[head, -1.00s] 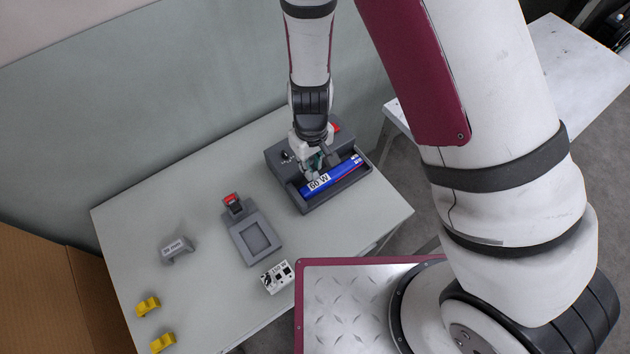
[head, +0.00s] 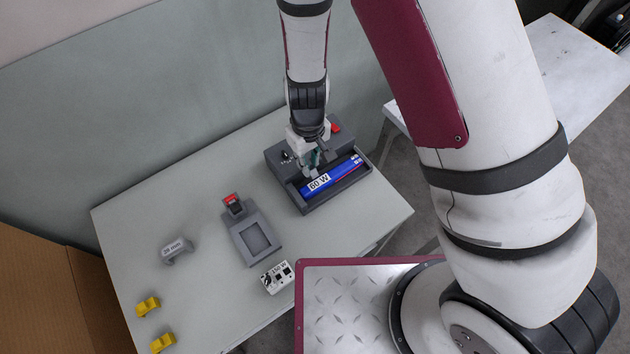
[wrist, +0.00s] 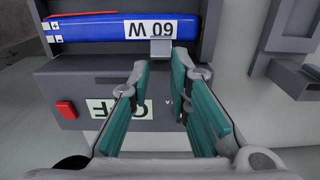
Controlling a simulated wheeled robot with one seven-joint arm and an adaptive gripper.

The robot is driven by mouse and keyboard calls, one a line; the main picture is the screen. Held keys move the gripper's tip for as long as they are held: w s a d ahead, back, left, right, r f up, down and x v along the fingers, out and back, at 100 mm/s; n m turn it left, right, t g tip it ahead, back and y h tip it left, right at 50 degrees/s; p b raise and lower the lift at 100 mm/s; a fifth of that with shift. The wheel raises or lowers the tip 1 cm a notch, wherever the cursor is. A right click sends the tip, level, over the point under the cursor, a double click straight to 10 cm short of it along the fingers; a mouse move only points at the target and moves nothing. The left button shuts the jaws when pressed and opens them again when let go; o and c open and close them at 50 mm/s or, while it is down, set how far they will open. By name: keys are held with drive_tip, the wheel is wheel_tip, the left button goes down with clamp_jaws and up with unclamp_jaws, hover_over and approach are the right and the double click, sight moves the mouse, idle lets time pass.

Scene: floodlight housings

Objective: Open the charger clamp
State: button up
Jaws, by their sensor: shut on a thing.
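The charger (head: 330,203) is a dark grey box at the back right of the table, and it also shows in the wrist view (wrist: 75,90). A blue battery (head: 345,175) marked 60 W lies in its trough; it crosses the top of the wrist view (wrist: 85,32). The clamp (wrist: 161,47) is a small grey tab at the battery's near edge in the wrist view. My gripper (wrist: 161,70) has its teal-padded fingers on either side of the clamp, shut on it with a gap between the pads. In the head view my gripper (head: 312,170) hides most of the clamp.
A red button (wrist: 66,109) and an OFF label (wrist: 118,108) are on the charger. A grey cradle (head: 262,257) with a red-topped catch (head: 231,199), a white block (head: 276,277), a grey labelled part (head: 176,250) and two yellow pieces (head: 148,306) stand to the left.

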drive_tip(key=shift+w+a, duration=0.1)
drive_tip(key=shift+w, duration=0.5)
drive_tip(key=shift+w+a, duration=0.25)
drive_tip(key=shift+w, duration=0.15)
idle(0.4)
drive_tip(key=shift+w+a+r, duration=0.1)
drive_tip(key=shift+w+a, duration=0.15)
drive_tip(key=o, duration=0.4)
drive_tip(key=shift+s, duration=0.1)
